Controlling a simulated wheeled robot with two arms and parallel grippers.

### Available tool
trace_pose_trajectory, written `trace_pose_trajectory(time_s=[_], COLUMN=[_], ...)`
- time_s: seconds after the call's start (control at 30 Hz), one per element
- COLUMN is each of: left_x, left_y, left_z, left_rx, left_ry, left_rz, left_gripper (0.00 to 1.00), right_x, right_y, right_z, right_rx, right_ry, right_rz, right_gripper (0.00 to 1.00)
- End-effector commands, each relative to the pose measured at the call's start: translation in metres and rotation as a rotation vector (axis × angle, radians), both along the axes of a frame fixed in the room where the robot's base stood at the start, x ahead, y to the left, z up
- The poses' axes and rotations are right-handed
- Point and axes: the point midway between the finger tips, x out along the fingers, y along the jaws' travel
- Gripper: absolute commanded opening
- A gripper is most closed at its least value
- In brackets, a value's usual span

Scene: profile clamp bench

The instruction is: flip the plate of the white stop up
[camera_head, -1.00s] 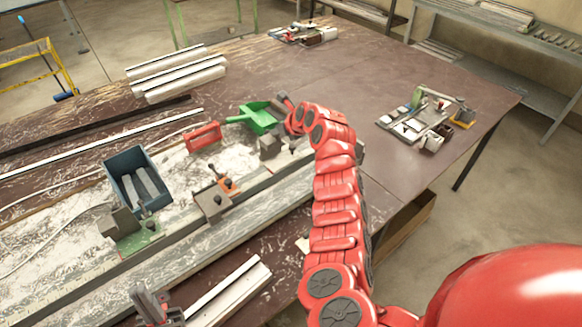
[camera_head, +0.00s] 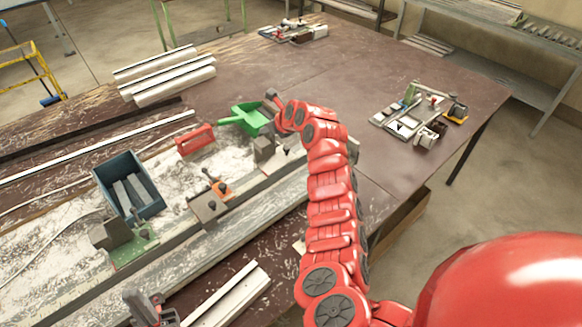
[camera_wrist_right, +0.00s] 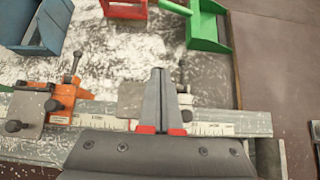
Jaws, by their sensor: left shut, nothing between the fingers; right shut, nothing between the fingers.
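The white stop (camera_head: 285,150) sits on the rail beyond the orange one, partly hidden by my right arm. Its grey plate (camera_head: 264,149) shows at its left side; I cannot tell its exact tilt. In the right wrist view the plate (camera_wrist_right: 130,98) shows left of my fingers, and a pale block with a dark knob (camera_wrist_right: 184,98) shows just right of them. My right gripper (camera_wrist_right: 158,72) is shut and empty, in front of the stop in that view. In the head view it is at the arm's end (camera_head: 271,95). My left gripper (camera_head: 147,302) is shut and empty at the bottom left.
The orange stop (camera_head: 218,187) and the green stop (camera_head: 133,248) stand on the same rail (camera_head: 185,228).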

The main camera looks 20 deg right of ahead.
Motion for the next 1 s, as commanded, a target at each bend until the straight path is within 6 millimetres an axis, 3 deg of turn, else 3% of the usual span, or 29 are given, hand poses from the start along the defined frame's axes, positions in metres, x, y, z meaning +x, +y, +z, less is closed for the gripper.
trace_pose_trajectory(time_s=[0.27, 0.47, 0.7, 1.0], left_x=[0.000, 0.000, 0.000, 0.000], left_y=[0.000, 0.000, 0.000, 0.000], left_z=[0.021, 0.038, 0.079, 0.101], left_rx=[0.000, 0.000, 0.000, 0.000], left_ry=[0.000, 0.000, 0.000, 0.000], left_rz=[0.000, 0.000, 0.000, 0.000], left_gripper=[0.00, 0.00, 0.00, 0.00], right_x=[-0.023, -0.056, -0.087, -0.112], right_y=[-0.009, -0.022, -0.032, -0.040], right_z=[0.024, 0.059, 0.094, 0.114], right_rx=[-0.009, -0.011, -0.006, -0.001], right_ry=[0.004, -0.001, 0.002, 0.002], right_rz=[0.002, 0.003, 0.003, 0.003], right_gripper=[0.00, 0.00, 0.00, 0.00])
